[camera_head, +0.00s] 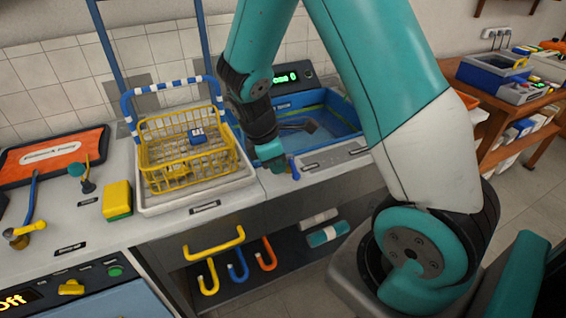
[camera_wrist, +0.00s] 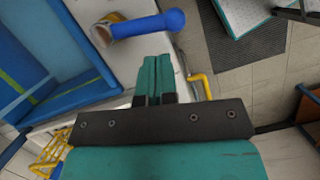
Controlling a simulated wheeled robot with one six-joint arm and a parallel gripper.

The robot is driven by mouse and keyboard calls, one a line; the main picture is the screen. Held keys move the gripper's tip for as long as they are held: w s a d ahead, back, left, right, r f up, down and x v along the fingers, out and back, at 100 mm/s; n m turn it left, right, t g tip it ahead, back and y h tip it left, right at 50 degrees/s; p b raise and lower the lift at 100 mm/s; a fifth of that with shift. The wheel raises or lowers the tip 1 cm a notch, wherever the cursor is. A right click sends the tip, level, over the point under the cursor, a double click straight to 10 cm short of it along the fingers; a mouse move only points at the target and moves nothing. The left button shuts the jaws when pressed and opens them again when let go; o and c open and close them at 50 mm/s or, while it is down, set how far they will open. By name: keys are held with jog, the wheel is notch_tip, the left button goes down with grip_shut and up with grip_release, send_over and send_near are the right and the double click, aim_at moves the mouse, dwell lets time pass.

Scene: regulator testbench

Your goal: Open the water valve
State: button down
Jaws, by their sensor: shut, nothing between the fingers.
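A valve with a blue lever (camera_wrist: 150,25) and a whitish and brass-coloured body (camera_wrist: 103,32) shows at the top of the wrist view, on the counter beside the blue sink. In the head view only a small piece of the blue lever (camera_head: 294,168) shows, right of my gripper. My gripper (camera_wrist: 154,60) has its two teal fingers pressed together with nothing between them. The fingertips lie just below the lever in the wrist picture; I cannot tell whether they touch it. In the head view my gripper (camera_head: 279,165) is over the counter's front edge, and my arm hides part of the area.
A blue sink (camera_head: 340,115) lies behind my gripper. A yellow wire basket (camera_head: 160,150) stands in a white tray to its left. Hooks (camera_head: 237,266) and a yellow rail (camera_head: 213,243) stand out below the counter.

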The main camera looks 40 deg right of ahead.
jog(key=shift+s+d+f, duration=0.15)
jog(key=shift+s+d, duration=0.2)
jog(key=shift+d, duration=0.3)
jog(key=shift+s+d+p, duration=0.3)
jog(key=shift+d+p, duration=0.1)
jog(key=shift+p, duration=0.1)
jog(key=shift+s+d+f, duration=0.1)
jog(key=a, duration=0.1)
jog(key=w+a+r+p, duration=0.1)
jog(key=w+a+p, duration=0.1)
jog(key=a, duration=0.1)
jog(key=shift+w+r, duration=0.1)
jog(key=shift+r, duration=0.3)
jog(key=v, duration=0.9)
jog(key=shift+b, duration=0.4)
